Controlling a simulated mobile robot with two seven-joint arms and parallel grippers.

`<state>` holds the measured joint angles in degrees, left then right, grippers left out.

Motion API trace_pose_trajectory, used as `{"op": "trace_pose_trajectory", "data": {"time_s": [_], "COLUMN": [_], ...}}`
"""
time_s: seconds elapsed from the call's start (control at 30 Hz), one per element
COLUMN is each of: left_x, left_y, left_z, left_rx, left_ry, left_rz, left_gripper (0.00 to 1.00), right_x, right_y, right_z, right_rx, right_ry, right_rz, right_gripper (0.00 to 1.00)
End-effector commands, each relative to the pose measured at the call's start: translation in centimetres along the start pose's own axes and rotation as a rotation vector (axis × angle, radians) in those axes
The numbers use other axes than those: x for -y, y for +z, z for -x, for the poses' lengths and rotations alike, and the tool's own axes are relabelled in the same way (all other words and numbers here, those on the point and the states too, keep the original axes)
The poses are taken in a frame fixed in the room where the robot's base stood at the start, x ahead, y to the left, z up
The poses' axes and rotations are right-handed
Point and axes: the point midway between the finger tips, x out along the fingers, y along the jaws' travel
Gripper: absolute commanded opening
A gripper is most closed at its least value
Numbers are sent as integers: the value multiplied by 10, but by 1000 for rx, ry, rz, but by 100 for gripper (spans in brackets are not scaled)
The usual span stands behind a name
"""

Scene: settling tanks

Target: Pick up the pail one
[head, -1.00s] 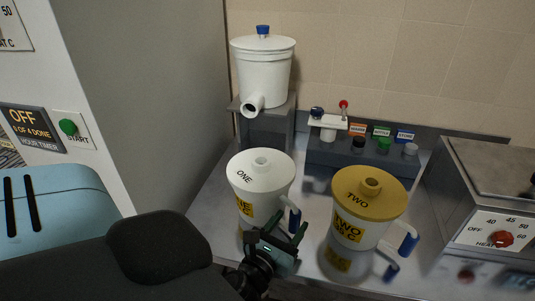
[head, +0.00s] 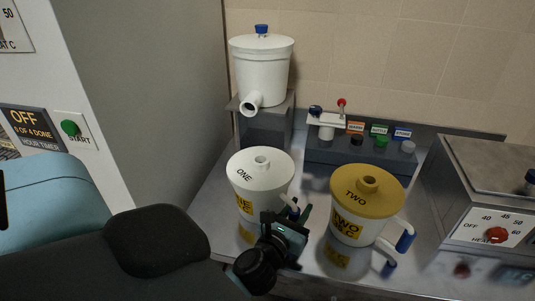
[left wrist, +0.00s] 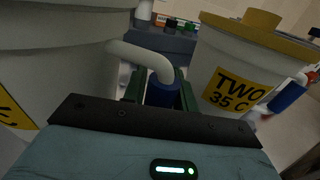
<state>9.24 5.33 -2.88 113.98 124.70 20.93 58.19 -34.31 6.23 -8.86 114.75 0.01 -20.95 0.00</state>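Pail one (head: 259,182) is a white pail with a white lid marked ONE and a yellow label. It stands upright on the steel counter, left of pail two. Its side handle ends in a blue grip (left wrist: 161,92), seen in the left wrist view. My left gripper (head: 289,212) is at the front right of pail one, at its handle. Its green fingers stand on either side of the blue grip and look open, though contact is hard to judge. Pail two (head: 354,220) has a mustard lid marked TWO and stands close to the right. My right gripper is not in view.
A white spouted vessel (head: 262,72) stands on a grey stand behind pail one. A control block with coloured buttons (head: 358,155) is behind the pails. A heater box (head: 490,205) stands at the right. The gap between the pails is narrow.

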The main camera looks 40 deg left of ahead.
Motion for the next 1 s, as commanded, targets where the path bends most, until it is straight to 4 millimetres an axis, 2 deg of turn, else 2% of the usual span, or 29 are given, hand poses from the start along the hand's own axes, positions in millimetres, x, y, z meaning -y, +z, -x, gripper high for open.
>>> {"op": "trace_pose_trajectory", "data": {"time_s": [0.03,0.2,0.6,0.77,0.93,1.0], "left_x": [0,0,0,0,0,-4], "left_y": [0,0,4,17,42,38], "left_z": [0,0,0,0,-1,12], "left_rx": [0,0,4,8,12,1], "left_ry": [0,0,-1,0,-2,0], "left_rz": [0,0,-1,-2,-2,-2], "left_gripper": [21,0,0,0,0,0], "right_x": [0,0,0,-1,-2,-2], "right_y": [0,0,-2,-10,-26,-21], "right_z": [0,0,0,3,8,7], "right_rx": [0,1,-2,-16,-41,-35], "right_ry": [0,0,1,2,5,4], "right_rz": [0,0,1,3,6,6], "right_gripper": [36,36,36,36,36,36]}}
